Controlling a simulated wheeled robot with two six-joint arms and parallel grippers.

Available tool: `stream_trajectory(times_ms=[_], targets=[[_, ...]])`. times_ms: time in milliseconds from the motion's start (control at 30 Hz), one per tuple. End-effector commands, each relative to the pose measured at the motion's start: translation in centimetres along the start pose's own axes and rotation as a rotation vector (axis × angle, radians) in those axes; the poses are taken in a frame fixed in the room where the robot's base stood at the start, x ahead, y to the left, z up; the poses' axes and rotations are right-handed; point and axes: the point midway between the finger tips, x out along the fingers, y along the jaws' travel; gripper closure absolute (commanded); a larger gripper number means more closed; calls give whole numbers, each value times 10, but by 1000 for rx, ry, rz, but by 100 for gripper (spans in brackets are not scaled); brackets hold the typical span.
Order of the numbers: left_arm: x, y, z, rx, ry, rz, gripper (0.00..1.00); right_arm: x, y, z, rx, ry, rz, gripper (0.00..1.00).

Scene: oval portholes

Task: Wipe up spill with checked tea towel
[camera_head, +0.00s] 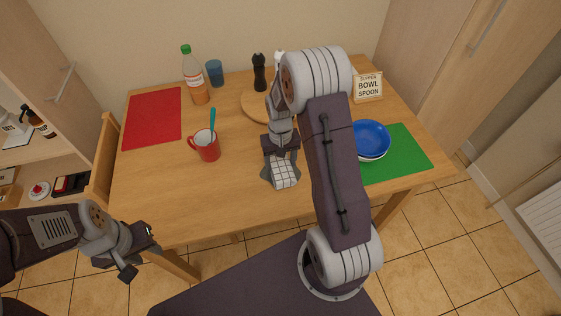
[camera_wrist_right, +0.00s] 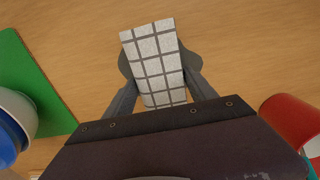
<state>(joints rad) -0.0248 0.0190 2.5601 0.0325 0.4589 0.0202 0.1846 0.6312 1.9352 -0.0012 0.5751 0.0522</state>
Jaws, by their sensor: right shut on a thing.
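The white tea towel with dark grid lines (camera_head: 285,174) is at the front middle of the table. My right gripper (camera_head: 282,160) points down and is shut on it. In the right wrist view the towel (camera_wrist_right: 153,60) stands out from between the two grey fingers, close over the wood; I cannot tell whether it touches. My left gripper (camera_head: 140,252) is open and empty, off the table's front left edge.
A red mug (camera_head: 207,150) with a teal utensil stands left of the towel. Blue and white bowls (camera_head: 371,139) sit on a green mat (camera_head: 405,158) at right. A bottle (camera_head: 195,82), blue cup (camera_head: 215,74) and pepper mill (camera_head: 259,75) stand behind. A red mat (camera_head: 152,118) lies left.

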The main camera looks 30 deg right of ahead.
Motion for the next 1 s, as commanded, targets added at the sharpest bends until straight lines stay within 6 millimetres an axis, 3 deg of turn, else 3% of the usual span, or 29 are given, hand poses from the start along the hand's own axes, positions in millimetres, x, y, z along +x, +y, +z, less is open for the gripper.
stream_trajectory(times_ms=[1000], targets=[[4, 0, 0, 0, 0, 0, 64, 9, 0, 0, 0, 1, 0, 68]])
